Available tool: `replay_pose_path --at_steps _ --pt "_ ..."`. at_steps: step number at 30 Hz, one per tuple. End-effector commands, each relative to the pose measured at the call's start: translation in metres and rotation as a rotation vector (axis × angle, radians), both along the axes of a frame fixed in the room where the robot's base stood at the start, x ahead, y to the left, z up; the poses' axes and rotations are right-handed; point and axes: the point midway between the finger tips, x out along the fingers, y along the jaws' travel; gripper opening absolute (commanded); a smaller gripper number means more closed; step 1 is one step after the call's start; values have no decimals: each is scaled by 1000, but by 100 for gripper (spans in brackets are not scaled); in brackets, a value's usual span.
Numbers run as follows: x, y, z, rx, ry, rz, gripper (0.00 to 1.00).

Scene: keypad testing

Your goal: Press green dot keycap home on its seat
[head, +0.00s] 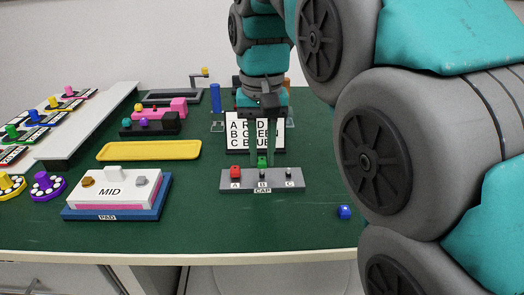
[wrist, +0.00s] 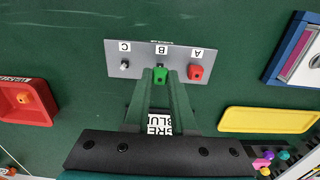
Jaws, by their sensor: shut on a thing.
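The green keycap (head: 262,162) is between the fingertips of my gripper (head: 263,157), which is shut on it. It is upright over the middle seat, B, of the grey CAP block (head: 228,182). In the head view a dark stem shows below it, so it looks raised above the seat. The wrist view shows the green keycap (wrist: 160,76) between my fingertips (wrist: 161,82), overlapping seat B; any contact with the stem is hidden. The red keycap (head: 235,171) is on seat A. Seat C (head: 289,175) shows a bare stem. The blue keycap (head: 344,212) lies on the table.
A sign (head: 238,145) reading A RED, B GREEN, C BLUE stands behind the block. A yellow tray (head: 150,151) and the MID pad on a blue base (head: 110,213) are to the left. The green table (head: 220,235) in front of the block is clear.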

Motion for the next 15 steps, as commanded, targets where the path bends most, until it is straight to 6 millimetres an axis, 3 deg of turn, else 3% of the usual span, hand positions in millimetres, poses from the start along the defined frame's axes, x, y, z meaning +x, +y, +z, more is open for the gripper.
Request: replay_pose_path --at_steps 15 --pt "0 0 -12 0 1 0 0"
